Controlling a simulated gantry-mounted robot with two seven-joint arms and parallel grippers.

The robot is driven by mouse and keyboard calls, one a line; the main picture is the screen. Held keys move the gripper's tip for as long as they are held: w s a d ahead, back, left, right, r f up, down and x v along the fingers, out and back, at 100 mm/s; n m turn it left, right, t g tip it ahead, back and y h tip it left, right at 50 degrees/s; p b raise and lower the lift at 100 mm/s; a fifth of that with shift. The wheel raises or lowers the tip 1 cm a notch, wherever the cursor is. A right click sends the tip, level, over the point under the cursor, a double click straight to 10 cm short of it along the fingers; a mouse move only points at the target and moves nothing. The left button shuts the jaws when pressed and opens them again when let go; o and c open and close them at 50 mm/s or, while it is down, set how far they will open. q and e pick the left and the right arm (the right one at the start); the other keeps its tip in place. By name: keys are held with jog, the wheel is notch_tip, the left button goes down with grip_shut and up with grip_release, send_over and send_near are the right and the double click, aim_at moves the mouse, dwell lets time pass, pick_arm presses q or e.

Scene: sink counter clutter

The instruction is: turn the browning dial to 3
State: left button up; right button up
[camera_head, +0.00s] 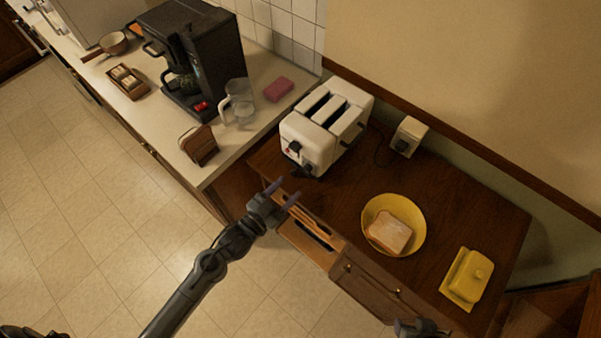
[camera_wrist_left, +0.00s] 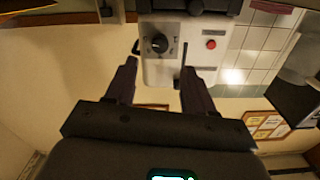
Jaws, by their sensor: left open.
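The white toaster (camera_head: 318,146) stands at the back left of the dark wooden counter, its control end toward my left gripper. In the left wrist view its panel (camera_wrist_left: 150,70) carries the round black browning dial (camera_wrist_left: 158,43). A dark slot and a red button (camera_wrist_left: 211,44) are to the right of the dial. The dial's numbers are too small to read. My left gripper (camera_head: 281,194) is open and empty in front of the panel, apart from the dial. In the wrist view its fingers (camera_wrist_left: 157,85) straddle the space below the dial. My right gripper (camera_head: 419,328) shows partly at the bottom edge.
An open drawer (camera_head: 305,246) lies below the left gripper. A glass jug (camera_head: 238,104) and coffee maker (camera_head: 190,60) stand left.

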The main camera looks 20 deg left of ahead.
aim_at(306, 170)
pick_arm(q)
jog(key=x, duration=0.7)
jog(key=shift+w+p, duration=0.2)
jog(key=shift+p, duration=0.1)
grip_shut()
